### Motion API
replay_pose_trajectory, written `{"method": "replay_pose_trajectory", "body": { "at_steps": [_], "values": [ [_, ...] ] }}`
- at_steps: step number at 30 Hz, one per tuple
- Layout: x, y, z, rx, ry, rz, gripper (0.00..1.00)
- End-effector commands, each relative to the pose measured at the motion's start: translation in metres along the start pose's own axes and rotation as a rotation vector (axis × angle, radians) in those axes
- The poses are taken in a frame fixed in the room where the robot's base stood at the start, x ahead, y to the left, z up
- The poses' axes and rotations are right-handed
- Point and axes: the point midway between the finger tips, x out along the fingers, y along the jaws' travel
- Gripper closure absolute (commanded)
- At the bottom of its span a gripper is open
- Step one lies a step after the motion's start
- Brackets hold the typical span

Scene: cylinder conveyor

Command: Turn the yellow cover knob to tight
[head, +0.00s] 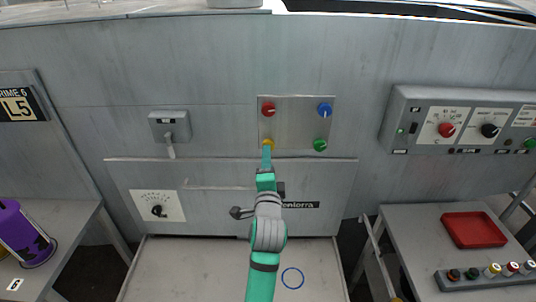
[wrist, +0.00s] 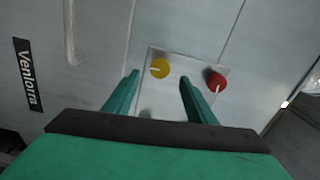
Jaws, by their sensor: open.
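The yellow cover knob (head: 268,142) sits at the lower left of a square metal plate (head: 296,112) on the grey machine front. In the wrist view the yellow knob (wrist: 160,69) shows a pale pointer line toward the left. My gripper (wrist: 158,82) is open, with its two green fingers on either side of the yellow knob in the picture and nothing between them. In the head view my gripper (head: 267,152) is just below the knob and partly covers it. I cannot tell whether the fingertips touch the plate.
A red knob (head: 268,109), a blue knob (head: 325,110) and a green knob (head: 320,144) share the plate. A bar handle (head: 220,188) lies below. A control box (head: 465,122) is on the right, a red tray (head: 474,230) on the right-hand table, and a purple cylinder (head: 24,236) at left.

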Motion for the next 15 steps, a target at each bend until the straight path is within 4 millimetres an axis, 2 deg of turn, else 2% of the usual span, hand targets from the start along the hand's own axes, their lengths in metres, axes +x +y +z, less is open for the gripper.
{"method": "replay_pose_trajectory", "body": {
  "at_steps": [1, 6, 15],
  "values": [
    [-0.01, 0.0, 0.0, -0.002, 0.0, 0.0, 0.49],
    [-0.031, 0.0, 0.0, -0.001, 0.0, 0.0, 0.49],
    [-0.041, 0.0, 0.0, 0.001, 0.0, 0.001, 0.49]
  ]
}}
